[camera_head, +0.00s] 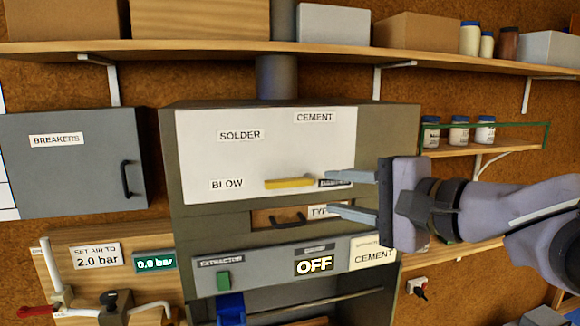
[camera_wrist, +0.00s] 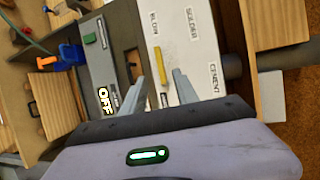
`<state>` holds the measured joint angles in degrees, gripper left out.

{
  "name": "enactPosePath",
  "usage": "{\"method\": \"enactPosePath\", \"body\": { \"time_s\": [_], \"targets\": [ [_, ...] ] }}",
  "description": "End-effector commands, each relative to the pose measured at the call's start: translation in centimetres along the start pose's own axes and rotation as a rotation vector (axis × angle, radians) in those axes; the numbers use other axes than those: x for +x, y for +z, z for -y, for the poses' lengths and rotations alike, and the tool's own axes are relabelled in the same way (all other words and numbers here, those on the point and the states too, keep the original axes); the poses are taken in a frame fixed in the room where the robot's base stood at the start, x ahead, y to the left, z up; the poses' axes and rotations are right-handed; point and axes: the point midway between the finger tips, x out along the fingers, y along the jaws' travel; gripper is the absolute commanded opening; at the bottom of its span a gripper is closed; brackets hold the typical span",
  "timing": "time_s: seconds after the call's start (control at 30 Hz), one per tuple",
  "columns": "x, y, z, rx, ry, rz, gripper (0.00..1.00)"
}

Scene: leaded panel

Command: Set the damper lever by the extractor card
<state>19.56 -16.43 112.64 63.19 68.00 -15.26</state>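The yellow damper lever (camera_head: 290,183) lies about level on the white plate (camera_head: 262,158), its left end toward the BLOW label (camera_head: 227,184). SOLDER (camera_head: 240,135) and CEMENT (camera_head: 314,117) labels sit higher on the plate. The extractor card (camera_head: 373,253) on the lower panel reads CEMENT; its small top line is unreadable. My gripper (camera_head: 328,191) is open and empty, to the right of the lever, its upper finger over a dark label. In the wrist view the lever (camera_wrist: 159,62) shows just beyond and between my fingertips (camera_wrist: 160,76), with no clear contact.
Below the plate are a dark drawer handle (camera_head: 288,220), a green extractor switch (camera_head: 223,281) and a display (camera_head: 314,264) reading OFF. A grey breakers box (camera_head: 75,160) stands left. A jar rack (camera_head: 485,135) stands right, behind my arm. A loaded shelf (camera_head: 230,47) runs above.

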Motion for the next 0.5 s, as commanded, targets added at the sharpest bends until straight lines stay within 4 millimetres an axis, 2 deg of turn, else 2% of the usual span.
{"method": "enactPosePath", "body": {
  "time_s": [0.1,0.3,0.5],
  "targets": [
    [3.6,0.3,0.0,0.002,0.004,0.008,0.36],
    [9.6,0.2,-0.1,0.002,0.006,0.005,0.36],
    [13.4,0.1,-0.1,0.001,0.004,0.003,0.36]
  ]
}}
